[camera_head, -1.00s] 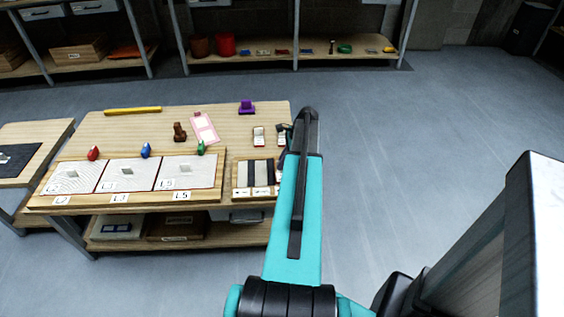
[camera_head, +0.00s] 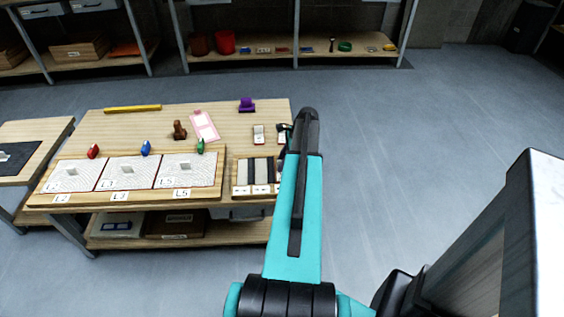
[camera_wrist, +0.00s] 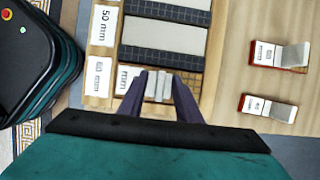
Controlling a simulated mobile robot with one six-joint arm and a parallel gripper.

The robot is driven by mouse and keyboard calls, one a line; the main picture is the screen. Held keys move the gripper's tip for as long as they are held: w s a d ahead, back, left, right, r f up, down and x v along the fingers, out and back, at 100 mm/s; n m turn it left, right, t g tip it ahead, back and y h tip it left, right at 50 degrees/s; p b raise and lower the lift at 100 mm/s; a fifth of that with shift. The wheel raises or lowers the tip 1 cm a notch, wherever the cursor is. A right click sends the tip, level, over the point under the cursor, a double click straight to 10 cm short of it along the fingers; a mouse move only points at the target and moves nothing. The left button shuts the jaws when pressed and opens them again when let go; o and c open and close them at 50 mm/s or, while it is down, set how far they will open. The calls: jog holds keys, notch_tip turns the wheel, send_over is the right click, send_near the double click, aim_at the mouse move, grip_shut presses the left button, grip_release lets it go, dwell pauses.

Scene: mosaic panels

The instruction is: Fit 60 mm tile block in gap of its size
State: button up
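My gripper (camera_wrist: 159,80) points down at the tray (camera_wrist: 132,11) of tile blocks, at its lower row in the wrist view. Pale grey block faces (camera_wrist: 158,88) show between the fingers. I cannot tell whether the fingers press on them. A label (camera_wrist: 97,74), seemingly 60 mm, lies left of this row; a 50 mm label (camera_wrist: 104,25) is at the row above. In the head view my arm hides the gripper and the tray's right side (camera_head: 240,190). Three pale mosaic panels (camera_head: 90,183) stand left of the tray, each with a small grey gap-like patch (camera_head: 127,169) near its middle.
Two red-backed holders with pale pieces (camera_wrist: 281,54) (camera_wrist: 267,107) stand right of the tray. Red (camera_head: 93,151), blue (camera_head: 146,148) and green (camera_head: 200,146) items stand behind the panels. A brown figure (camera_head: 179,130), pink card (camera_head: 205,126) and purple item (camera_head: 246,105) are farther back.

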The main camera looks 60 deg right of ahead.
jog(key=shift+r, duration=0.1)
jog(key=v, duration=1.3)
jog(key=shift+r, duration=0.35)
jog(key=shift+a, duration=0.1)
dwell(0.5)
